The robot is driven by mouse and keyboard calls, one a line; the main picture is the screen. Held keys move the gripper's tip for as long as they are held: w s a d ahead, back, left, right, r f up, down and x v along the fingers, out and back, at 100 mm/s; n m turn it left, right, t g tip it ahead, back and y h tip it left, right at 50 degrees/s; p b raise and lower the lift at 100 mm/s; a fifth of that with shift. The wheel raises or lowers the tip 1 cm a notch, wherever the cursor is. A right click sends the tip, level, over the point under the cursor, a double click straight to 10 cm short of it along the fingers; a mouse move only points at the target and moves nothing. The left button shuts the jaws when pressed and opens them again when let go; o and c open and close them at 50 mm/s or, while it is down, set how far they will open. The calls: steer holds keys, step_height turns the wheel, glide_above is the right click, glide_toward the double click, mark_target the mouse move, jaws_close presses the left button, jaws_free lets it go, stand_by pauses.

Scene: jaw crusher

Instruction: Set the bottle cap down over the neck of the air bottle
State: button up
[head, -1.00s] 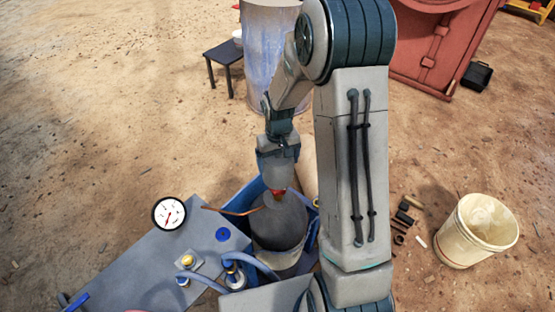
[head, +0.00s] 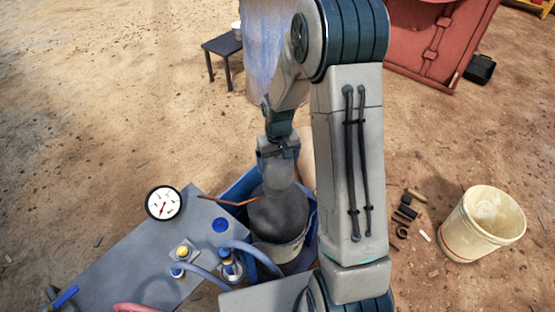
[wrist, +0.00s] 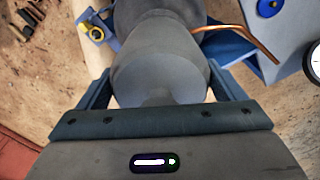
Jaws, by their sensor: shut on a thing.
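The bottle cap (head: 278,176) is a grey, dome-like piece held under my gripper (head: 278,158). In the wrist view the cap (wrist: 160,75) fills the space between the two fingers of my gripper (wrist: 162,92), which is shut on it. The air bottle (head: 278,216) is dark grey and rounded, and stands upright in a blue frame. The cap is directly above it, in line with it, and its lower edge meets the bottle's shoulder. The neck is hidden from view. Whether the cap is fully seated, I cannot tell.
A copper pipe (head: 232,202) runs close to the bottle's left side. A grey panel (head: 140,255) carries a gauge (head: 163,203) and valves with hoses. A cream bucket (head: 482,224) and small loose parts lie right of my arm.

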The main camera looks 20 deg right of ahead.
steer(key=shift+f+b, duration=1.6)
steer(key=shift+f, duration=0.6)
steer(key=o, duration=1)
steer(key=shift+c, duration=0.2)
step_height(320, 180, up, 13)
steer(key=shift+f+p, duration=0.1)
steer(key=shift+p, duration=0.2)
steer(key=shift+s+r, duration=0.1)
steer(key=shift+r, duration=0.45)
